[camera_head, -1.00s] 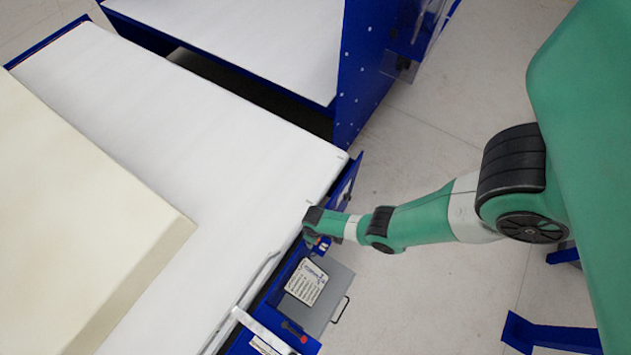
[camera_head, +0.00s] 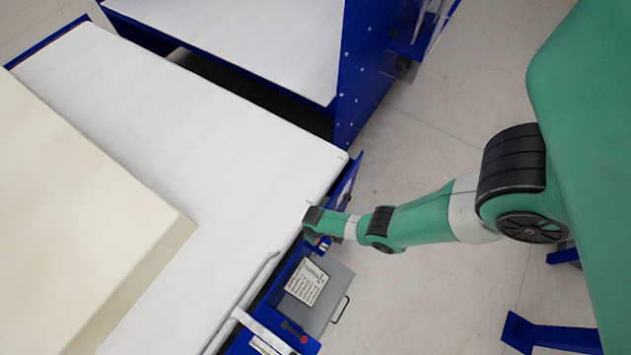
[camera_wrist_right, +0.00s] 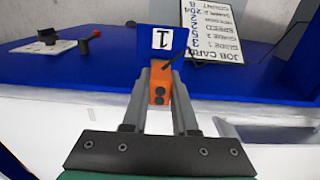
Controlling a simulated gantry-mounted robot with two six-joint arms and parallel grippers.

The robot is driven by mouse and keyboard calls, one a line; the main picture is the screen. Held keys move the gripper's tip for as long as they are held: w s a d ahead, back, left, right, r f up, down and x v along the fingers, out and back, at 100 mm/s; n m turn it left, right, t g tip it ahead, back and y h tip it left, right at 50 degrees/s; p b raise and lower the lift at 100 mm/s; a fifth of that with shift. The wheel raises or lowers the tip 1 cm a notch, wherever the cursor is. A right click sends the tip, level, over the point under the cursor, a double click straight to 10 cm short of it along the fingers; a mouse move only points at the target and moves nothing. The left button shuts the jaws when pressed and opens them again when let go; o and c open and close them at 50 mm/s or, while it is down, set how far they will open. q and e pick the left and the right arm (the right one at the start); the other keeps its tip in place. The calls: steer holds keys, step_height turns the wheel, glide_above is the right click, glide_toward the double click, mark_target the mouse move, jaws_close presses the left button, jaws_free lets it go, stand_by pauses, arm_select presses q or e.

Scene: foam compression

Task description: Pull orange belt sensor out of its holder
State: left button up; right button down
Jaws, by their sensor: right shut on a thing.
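The orange belt sensor (camera_wrist_right: 160,88) is a small orange block with dark round spots, in the right wrist view. My right gripper (camera_wrist_right: 160,78) has its two grey fingers closed on the sensor's sides. The sensor is at the blue machine edge (camera_wrist_right: 90,78), just below a white label marked 1 (camera_wrist_right: 162,39). I cannot tell how much of it sits in a holder. In the head view my right arm reaches in from the right to the blue edge, and its gripper is hidden there. My left gripper is not in view.
A job card (camera_wrist_right: 222,30) lies on a grey box (camera_head: 327,296) beside the blue edge. A pale foam block (camera_head: 80,200) rests on the white table (camera_head: 230,150). A metal bracket (camera_head: 262,330) is near the front.

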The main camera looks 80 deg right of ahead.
stand_by(0.8)
steer(key=shift+r+p, duration=3.05)
